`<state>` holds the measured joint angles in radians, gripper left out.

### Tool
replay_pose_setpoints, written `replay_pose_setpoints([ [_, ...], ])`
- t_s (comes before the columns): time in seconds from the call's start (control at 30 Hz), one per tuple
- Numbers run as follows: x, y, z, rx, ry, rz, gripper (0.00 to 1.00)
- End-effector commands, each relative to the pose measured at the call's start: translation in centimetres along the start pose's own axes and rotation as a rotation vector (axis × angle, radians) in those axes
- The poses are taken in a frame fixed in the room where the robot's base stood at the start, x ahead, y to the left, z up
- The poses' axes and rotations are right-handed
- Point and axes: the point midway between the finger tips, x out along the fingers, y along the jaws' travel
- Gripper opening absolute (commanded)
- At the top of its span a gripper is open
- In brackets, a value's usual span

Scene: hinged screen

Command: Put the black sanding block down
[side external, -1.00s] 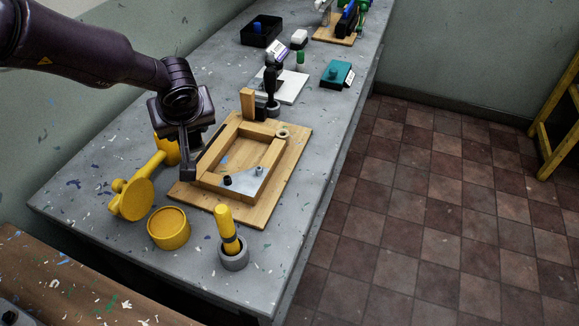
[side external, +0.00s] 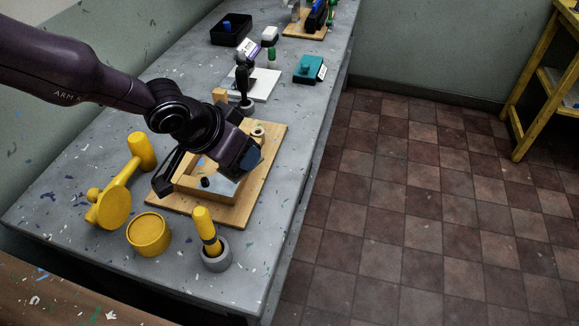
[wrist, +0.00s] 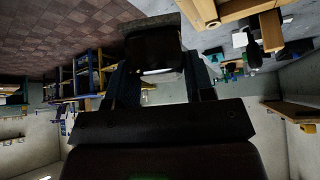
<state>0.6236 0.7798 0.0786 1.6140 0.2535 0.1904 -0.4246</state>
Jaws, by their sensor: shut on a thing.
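My gripper (side external: 240,155) is tilted over the right part of a wooden frame (side external: 182,178) on a wooden board (side external: 243,199). In the wrist view, my gripper (wrist: 156,62) is shut on the black sanding block (wrist: 152,45), a dark block with a greyish edge that sits between the two fingers. In the side view I cannot clearly tell the block from the dark gripper. Whether the block touches anything else cannot be told. A small black knob (side external: 205,183) shows at the frame's near corner, beneath my gripper.
A yellow mallet (side external: 112,205), a yellow cup (side external: 149,234) and a grey holder (side external: 216,257) with a yellow-handled tool (side external: 204,224) stand near the front. A dark upright tool (side external: 244,78), teal box (side external: 310,68) and black tray (side external: 229,32) stand farther back. Bare grey bench (side external: 275,105) lies between.

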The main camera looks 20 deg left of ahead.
Motion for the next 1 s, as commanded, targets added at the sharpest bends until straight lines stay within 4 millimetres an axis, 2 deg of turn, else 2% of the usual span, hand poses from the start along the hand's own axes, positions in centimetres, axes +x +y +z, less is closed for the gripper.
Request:
replay_pose_setpoints([
  [0.1,2.5,0.3,-1.4,-0.002,-0.001,-0.001,0.26],
  [0.3,5.7,0.8,-3.6,-0.001,0.000,-0.001,0.26],
  [0.6,11.4,1.4,-4.4,-0.003,-0.003,-0.002,0.26],
  [1.0,13.8,1.6,-4.8,-0.002,-0.002,-0.002,0.26],
])
